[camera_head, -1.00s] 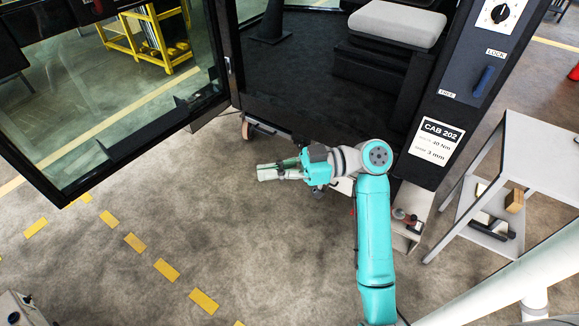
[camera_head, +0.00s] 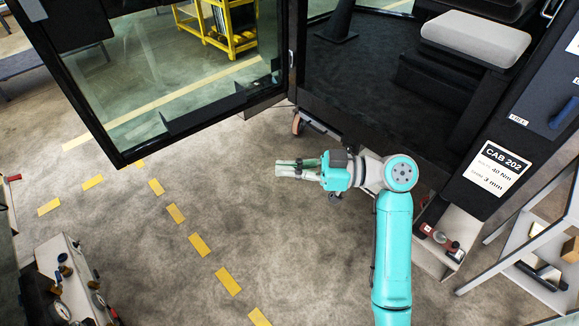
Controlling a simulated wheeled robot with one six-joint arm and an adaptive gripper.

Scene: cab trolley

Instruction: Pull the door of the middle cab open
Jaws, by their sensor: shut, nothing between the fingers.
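The cab door (camera_head: 175,75), a glass pane in a black frame, stands swung wide open to the left of the cab. The cab (camera_head: 385,90) has a dark floor and a grey seat, and a plate (camera_head: 497,168) on its post reads CAB 202. My gripper (camera_head: 281,168) is in front of the doorway, below and right of the door, pointing left. Its fingers are together with nothing held. It appears clear of the door in the picture.
A grey unit with gauges (camera_head: 68,285) stands at the lower left. A shelf trolley (camera_head: 535,250) is at the right, near a step with red-handled items (camera_head: 440,243). A yellow rack (camera_head: 222,28) shows through the glass. The floor at lower middle is clear.

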